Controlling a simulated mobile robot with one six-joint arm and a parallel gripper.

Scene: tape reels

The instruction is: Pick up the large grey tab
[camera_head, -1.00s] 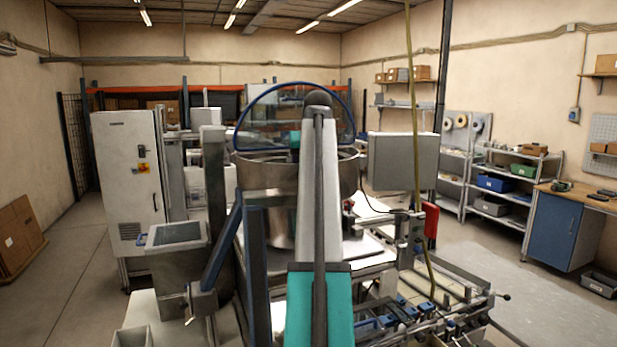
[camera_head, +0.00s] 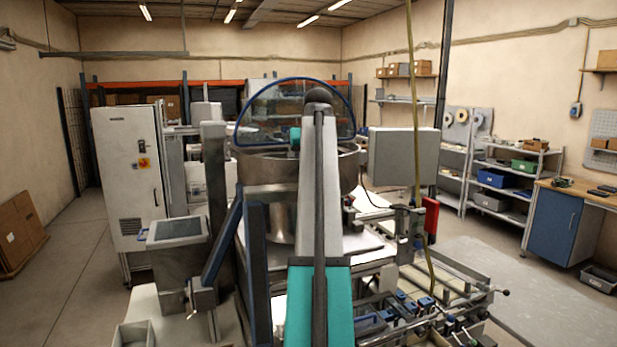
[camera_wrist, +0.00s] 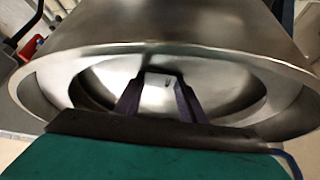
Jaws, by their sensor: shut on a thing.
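My gripper (camera_wrist: 161,74) shows in the wrist view, its two dark fingers reaching into a round steel bowl (camera_wrist: 285,118). A pale grey piece, which looks like the large grey tab (camera_wrist: 158,95), sits between the fingers, and they are shut on it. Its edges blend with the shiny bowl behind it, so its full outline is unclear. In the head view my arm stretches forward over the steel bowl (camera_head: 262,168). My gripper and the tab are hidden there behind the arm.
A clear, blue-edged guard (camera_head: 262,105) stands over the bowl. A grey box (camera_head: 403,157) is to its right and a screen panel (camera_head: 178,229) to its left. A rail frame with blue parts (camera_head: 440,300) lies at lower right. Open floor (camera_head: 85,285) lies at left.

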